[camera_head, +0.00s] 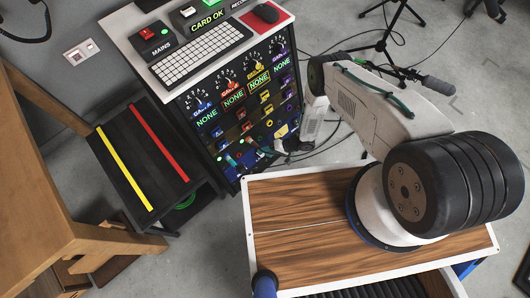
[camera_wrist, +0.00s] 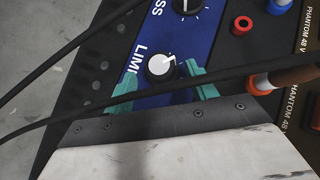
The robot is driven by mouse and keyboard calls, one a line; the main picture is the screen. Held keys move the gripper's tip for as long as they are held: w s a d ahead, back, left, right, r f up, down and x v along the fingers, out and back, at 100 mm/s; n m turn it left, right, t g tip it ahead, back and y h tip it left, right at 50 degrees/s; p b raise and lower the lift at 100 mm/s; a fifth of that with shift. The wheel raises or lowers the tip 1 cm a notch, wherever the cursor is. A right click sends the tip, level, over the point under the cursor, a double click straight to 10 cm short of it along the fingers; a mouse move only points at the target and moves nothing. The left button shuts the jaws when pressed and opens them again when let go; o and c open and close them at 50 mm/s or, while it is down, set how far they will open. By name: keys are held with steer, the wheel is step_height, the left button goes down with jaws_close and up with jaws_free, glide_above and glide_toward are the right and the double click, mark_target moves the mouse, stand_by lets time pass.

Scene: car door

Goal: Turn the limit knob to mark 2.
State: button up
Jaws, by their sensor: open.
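The limit knob (camera_wrist: 161,66) shows in the wrist view, on a blue panel (camera_wrist: 144,45) with the letters "LIMI" beside it. It has a pale round cap on a dark skirt. A white pointer line runs to the upper right. The mark numbers are too small or hidden to read. My gripper (camera_wrist: 163,88) is open, with one teal finger to the lower left of the knob and the other to its lower right. I cannot tell whether the fingers touch it. In the head view I cannot make out this knob.
Two black cables cross the wrist view, one in front of the fingers. Another dark knob (camera_wrist: 186,5) and red (camera_wrist: 242,25) and blue (camera_wrist: 277,6) sockets are close by. An orange-ringed plug (camera_wrist: 260,84) is right of the fingers. In the head view, a keyboard (camera_head: 200,52) tops the rack.

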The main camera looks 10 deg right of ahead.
steer(key=v, duration=0.6)
steer(key=shift+d, duration=0.2)
steer(key=shift+r, duration=0.1)
